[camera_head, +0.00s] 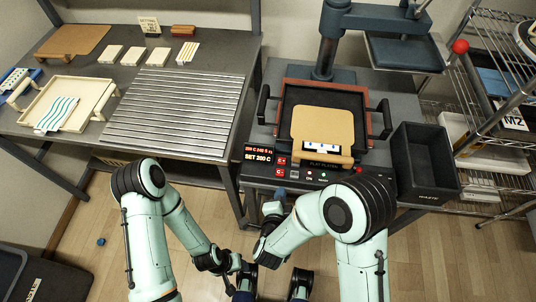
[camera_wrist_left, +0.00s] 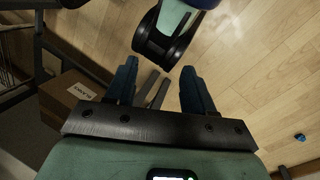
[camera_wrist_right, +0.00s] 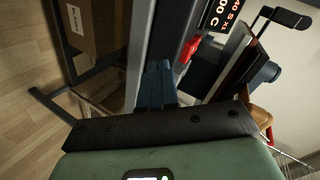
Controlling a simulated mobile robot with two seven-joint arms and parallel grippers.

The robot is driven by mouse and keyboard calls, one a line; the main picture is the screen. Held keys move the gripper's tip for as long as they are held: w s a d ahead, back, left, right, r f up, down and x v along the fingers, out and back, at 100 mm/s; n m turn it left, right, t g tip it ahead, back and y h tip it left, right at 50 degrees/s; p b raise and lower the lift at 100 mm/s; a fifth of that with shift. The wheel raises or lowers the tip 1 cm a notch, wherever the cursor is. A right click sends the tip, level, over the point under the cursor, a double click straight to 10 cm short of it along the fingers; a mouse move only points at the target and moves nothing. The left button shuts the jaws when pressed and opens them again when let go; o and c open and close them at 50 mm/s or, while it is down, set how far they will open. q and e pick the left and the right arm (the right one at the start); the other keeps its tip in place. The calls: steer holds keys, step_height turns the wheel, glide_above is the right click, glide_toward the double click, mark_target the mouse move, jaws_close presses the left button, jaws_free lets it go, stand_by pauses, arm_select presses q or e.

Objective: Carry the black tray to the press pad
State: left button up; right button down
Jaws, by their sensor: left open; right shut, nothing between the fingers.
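The black tray (camera_head: 288,108), with upright black handles at its left and right, lies on the press at the back right. A reddish-brown slab (camera_head: 320,84), perhaps the press pad, shows along its far and right edges; how the two touch is hidden. A tan board (camera_head: 317,122) and a white piece with dark marks (camera_head: 321,147) lie on the tray. My right gripper (camera_head: 274,204) is shut and empty in front of the press, apart from the tray; its fingers (camera_wrist_right: 157,84) show below the display. My left gripper (camera_wrist_left: 159,88) is open and empty over the floor.
A black bin (camera_head: 424,162) stands right of the press, beside a wire rack (camera_head: 489,90). The left table holds a ribbed metal plate (camera_head: 175,110) and a cream tray with a striped cloth (camera_head: 58,113). The press head (camera_head: 403,52) hangs at the back right.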

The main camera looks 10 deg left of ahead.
steer(key=s+a+r+m+t+h+b, duration=0.1)
steer(key=s+a+r+m+t+b, duration=0.15)
steer(key=r, duration=0.25)
steer(key=s+a+r+m+t+h+b, duration=0.1)
steer(key=s+a+r+m+t, duration=0.15)
steer(key=r, duration=0.25)
arm_select(q)
steer(key=shift+t, duration=0.3)
steer(key=f, duration=0.1)
steer(key=w+f, duration=0.1)
steer(key=f, duration=0.2)
steer(key=shift+w+a+f, duration=0.2)
steer(key=shift+w+f, duration=0.05)
steer(key=shift+f, duration=0.15)
arm_select(e)
steer(key=m, duration=0.1)
glide_toward(277, 140)
steer(key=w, duration=0.6)
steer(key=shift+w+d, duration=0.4)
